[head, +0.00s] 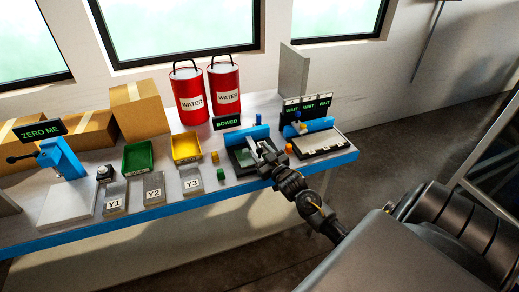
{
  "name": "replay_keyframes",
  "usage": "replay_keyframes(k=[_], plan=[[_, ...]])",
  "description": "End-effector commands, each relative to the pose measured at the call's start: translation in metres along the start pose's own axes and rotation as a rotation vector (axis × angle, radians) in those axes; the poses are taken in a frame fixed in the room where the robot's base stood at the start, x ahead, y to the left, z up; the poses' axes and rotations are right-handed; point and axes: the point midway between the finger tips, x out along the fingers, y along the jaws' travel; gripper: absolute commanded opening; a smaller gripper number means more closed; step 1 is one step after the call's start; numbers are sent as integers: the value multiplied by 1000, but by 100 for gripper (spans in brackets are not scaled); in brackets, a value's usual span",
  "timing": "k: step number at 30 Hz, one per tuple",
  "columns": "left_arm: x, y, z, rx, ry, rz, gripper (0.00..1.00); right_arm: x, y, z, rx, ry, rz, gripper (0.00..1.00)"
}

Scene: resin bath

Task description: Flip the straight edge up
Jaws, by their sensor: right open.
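My right gripper (262,157) reaches in from the lower right and is open over the front right part of a dark green plate fixture (238,163). A blue bar (246,135) lies along the back of this fixture, below a sign reading BOWED (227,122). This bar may be the straight edge, but the view is too small to tell for certain. The gripper covers part of the fixture, and I cannot tell whether it touches anything. My left gripper is out of view.
A second fixture with a blue bar (309,128) stands to the right, below WAIT signs. A yellow tray (186,147), a green tray (138,156), small blocks and labelled plates lie left. Red WATER cans (189,96) and cardboard boxes (138,108) stand behind. The table's blue front edge (190,204) is clear.

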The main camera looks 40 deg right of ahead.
Motion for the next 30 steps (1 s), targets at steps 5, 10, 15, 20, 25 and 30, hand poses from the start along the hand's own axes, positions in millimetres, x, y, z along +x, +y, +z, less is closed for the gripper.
replay_keyframes(k=[5,10,15,20,25,30], plan=[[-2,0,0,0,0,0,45,10,0,0,0,0,0,44],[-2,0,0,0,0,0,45,11,0,0,0,0,-1,44],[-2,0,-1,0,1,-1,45,11,0,0,0,0,-1,34],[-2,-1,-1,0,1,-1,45,10,0,0,0,0,0,13],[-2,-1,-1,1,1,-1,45,10,0,0,0,-1,0,0],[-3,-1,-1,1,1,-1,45,12,-1,-1,1,-2,-3,0]])
